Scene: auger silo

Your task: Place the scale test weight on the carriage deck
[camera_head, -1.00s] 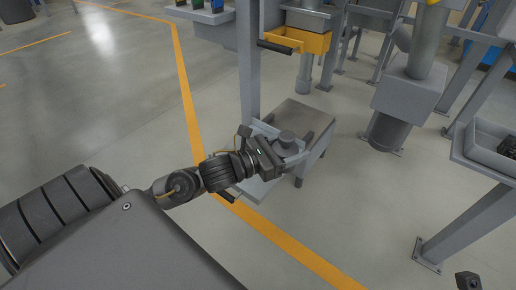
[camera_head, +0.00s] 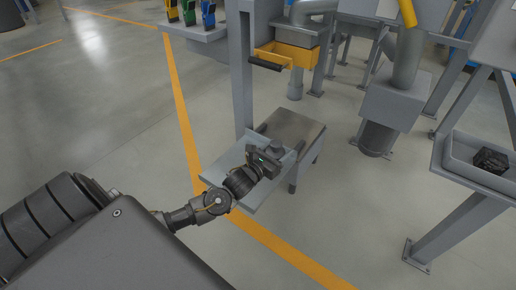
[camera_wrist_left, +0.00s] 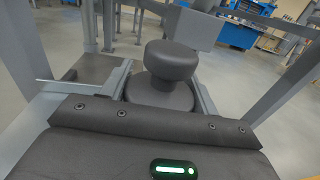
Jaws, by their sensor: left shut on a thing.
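The scale test weight is a dark grey round weight with a knob on top. It shows in the wrist view (camera_wrist_left: 172,78) and, small, in the head view (camera_head: 279,149). The carriage deck (camera_head: 224,165) looks to be the light grey plate with a raised edge at the foot of the upright post. The gripper and weight are over its right part, close to its edge. I cannot tell whether the weight touches the deck. My right gripper is out of view.
A low stand with a metal top (camera_head: 292,127) is right behind the deck. A yellow slide gate (camera_head: 284,54) with a black handle is above.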

